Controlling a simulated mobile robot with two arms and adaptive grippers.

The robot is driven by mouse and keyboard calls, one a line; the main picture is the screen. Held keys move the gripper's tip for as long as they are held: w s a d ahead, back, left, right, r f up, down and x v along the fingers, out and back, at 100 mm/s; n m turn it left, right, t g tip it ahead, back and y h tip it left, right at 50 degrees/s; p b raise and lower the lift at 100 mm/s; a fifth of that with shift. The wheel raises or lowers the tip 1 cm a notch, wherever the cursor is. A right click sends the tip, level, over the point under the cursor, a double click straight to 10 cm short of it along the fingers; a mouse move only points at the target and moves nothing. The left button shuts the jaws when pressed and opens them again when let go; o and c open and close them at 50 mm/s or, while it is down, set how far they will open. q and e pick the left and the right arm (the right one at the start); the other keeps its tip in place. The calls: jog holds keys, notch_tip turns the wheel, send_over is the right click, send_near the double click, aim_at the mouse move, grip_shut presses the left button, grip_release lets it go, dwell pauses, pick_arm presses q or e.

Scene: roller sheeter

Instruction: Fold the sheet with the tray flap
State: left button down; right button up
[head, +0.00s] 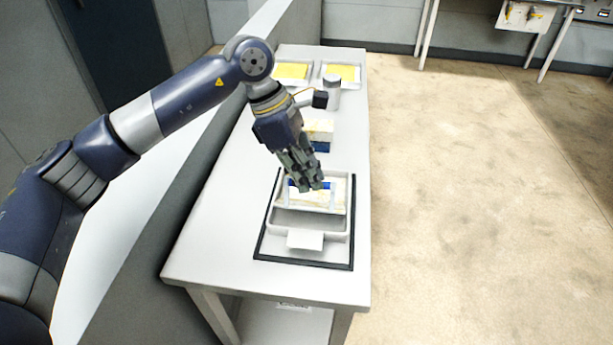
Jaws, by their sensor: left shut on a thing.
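The tray (282,222) lies on a black-edged mat near the front end of the white table, with a pale tab (305,239) at its near side. The flap (340,208) is at the tray's far half, with a pale yellowish sheet (315,199) on it. The fingers hide the exact contact. My right gripper is out of view.
Farther back are a grey cylinder (332,93) and two trays with yellow sheets (292,71) (341,72). A low grey wall runs along the table's left side. The floor to the right is clear.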

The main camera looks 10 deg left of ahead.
pick_arm(q)
jog(key=shift+f, duration=0.2)
jog(key=c, duration=1.7)
grip_release()
jog(key=shift+o, duration=0.5)
jog(key=shift+w+f, duration=0.1)
jog(key=shift+w, duration=0.2)
jog(key=shift+s, duration=0.1)
jog(key=shift+r, duration=0.35)
jog(key=v, duration=1.1)
jog(key=shift+a+r, duration=0.15)
jog(key=shift+r, duration=0.05)
